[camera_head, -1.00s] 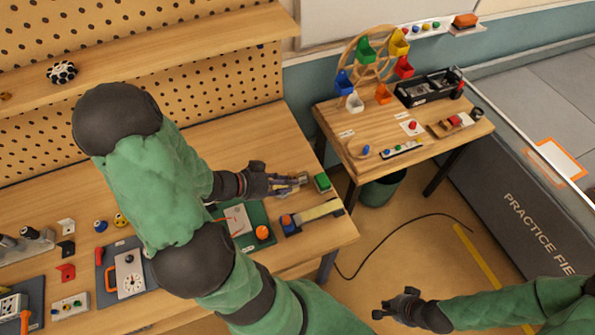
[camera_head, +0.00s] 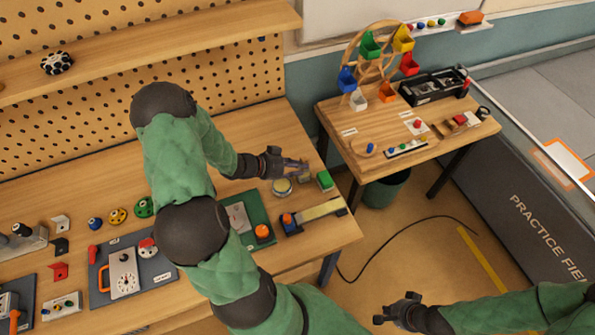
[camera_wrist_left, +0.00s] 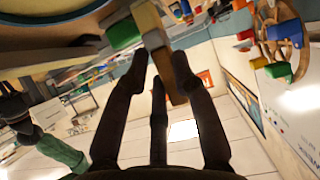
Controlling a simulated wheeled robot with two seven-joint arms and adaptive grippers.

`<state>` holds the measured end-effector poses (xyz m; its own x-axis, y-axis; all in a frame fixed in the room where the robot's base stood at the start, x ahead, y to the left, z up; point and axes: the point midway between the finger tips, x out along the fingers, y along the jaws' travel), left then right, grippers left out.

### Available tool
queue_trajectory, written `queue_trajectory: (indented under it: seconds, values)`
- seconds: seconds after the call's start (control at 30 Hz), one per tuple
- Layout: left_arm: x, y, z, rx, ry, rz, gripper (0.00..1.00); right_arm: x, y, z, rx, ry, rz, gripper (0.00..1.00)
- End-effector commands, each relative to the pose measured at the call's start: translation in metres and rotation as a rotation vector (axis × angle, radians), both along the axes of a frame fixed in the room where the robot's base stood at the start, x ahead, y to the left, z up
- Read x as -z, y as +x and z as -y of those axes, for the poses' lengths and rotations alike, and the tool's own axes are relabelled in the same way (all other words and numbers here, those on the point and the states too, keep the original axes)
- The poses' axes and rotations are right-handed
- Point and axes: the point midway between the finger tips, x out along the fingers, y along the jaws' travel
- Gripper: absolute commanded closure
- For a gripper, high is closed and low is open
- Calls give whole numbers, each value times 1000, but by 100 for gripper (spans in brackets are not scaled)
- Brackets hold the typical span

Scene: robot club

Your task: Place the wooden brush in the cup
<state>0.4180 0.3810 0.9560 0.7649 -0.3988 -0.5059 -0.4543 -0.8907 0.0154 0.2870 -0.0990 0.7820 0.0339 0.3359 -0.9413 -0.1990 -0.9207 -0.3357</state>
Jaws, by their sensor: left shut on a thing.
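My left gripper (camera_head: 291,165) is over the right end of the workbench, behind a small round container (camera_head: 282,187) with a pale rim, which may be the cup. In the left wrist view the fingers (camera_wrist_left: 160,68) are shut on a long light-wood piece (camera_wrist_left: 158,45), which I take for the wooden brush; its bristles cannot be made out. In the head view the held piece is small and mostly hidden by the fingers. My right gripper (camera_head: 393,312) is open and empty over the floor, away from the bench.
A green block (camera_head: 324,181) lies right of the round container. A board with an orange knob (camera_head: 262,232) and a strip-like device (camera_head: 312,215) lie in front. A side table (camera_head: 335,112) with a coloured wheel stands at the right. Bare bench lies behind the gripper.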

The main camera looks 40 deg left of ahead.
Motion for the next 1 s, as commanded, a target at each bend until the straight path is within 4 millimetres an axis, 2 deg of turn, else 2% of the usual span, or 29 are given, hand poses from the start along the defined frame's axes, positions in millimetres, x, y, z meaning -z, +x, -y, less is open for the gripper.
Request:
queue_trajectory:
  seconds: [0.03, 0.1, 0.5, 0.53, 0.6, 1.0]
  values:
    - [12, 0, 0, -1, -3, -1, 100, 6, 0, 0, 0, 0, 0, 100]
    - [18, 0, 1, 0, -2, -1, 100, 8, 0, 0, 0, 0, 0, 100]
    - [21, 0, 0, -1, -1, 0, 100, 8, 0, 0, 0, 0, 0, 100]
    - [22, 0, 0, -1, -1, 0, 71, 8, 0, 0, 0, 0, 0, 100]
    - [21, 0, 0, -1, 0, 0, 51, 8, 0, 0, 0, 0, 0, 100]
    - [19, -1, 0, 0, 0, 0, 50, 7, 0, 0, 0, 0, 0, 100]
